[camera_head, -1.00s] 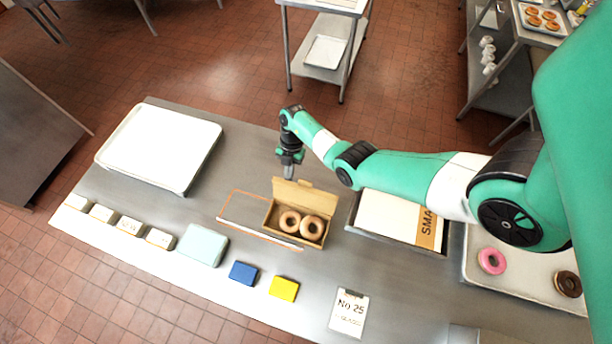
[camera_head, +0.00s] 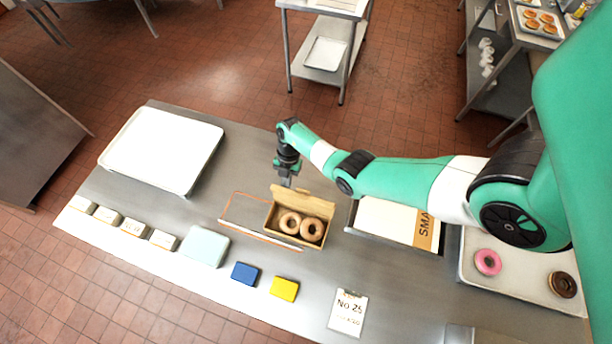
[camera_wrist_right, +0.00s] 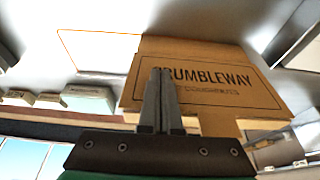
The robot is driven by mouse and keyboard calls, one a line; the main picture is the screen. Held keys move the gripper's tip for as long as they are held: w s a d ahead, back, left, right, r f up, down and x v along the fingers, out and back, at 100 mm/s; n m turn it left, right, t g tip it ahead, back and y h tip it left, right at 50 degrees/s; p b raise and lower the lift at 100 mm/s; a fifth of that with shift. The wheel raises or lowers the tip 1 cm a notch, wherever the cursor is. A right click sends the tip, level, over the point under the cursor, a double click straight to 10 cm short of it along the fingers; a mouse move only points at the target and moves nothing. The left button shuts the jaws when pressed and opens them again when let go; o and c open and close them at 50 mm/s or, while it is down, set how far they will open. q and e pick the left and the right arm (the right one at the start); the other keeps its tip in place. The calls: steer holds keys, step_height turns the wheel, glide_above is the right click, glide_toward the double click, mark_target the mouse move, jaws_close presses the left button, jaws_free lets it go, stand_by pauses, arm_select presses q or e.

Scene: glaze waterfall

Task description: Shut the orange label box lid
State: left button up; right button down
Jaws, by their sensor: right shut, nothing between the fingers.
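An open cardboard box (camera_head: 271,224) holding two glazed ring donuts (camera_head: 301,225) stands on the steel table, beside an orange outline on the tabletop. Its lid (camera_head: 304,194) stands raised along the far edge. My right gripper (camera_head: 287,182) is shut and empty, just behind the raised lid. In the right wrist view its closed fingers (camera_wrist_right: 161,75) overlap the lid; I cannot tell if they touch it. My left gripper is not in view.
A cardboard-coloured band marked "SMA" lies on a white item in a tray (camera_head: 352,231) right of the box. A large white tray (camera_head: 160,150) lies at left. Blue (camera_head: 244,273) and yellow (camera_head: 284,288) blocks and a "No 25" card (camera_head: 348,313) lie in front.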

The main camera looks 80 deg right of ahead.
steer(key=a+p, duration=0.3)
steer(key=a, duration=0.3)
steer(key=shift+w+a, duration=0.3)
steer(key=shift+w, duration=0.05)
stand_by(0.6)
steer(key=shift+p, duration=0.3)
step_height(320, 180, up, 6)
steer(key=shift+p, duration=0.4)
stand_by(0.4)
stand_by(0.3)
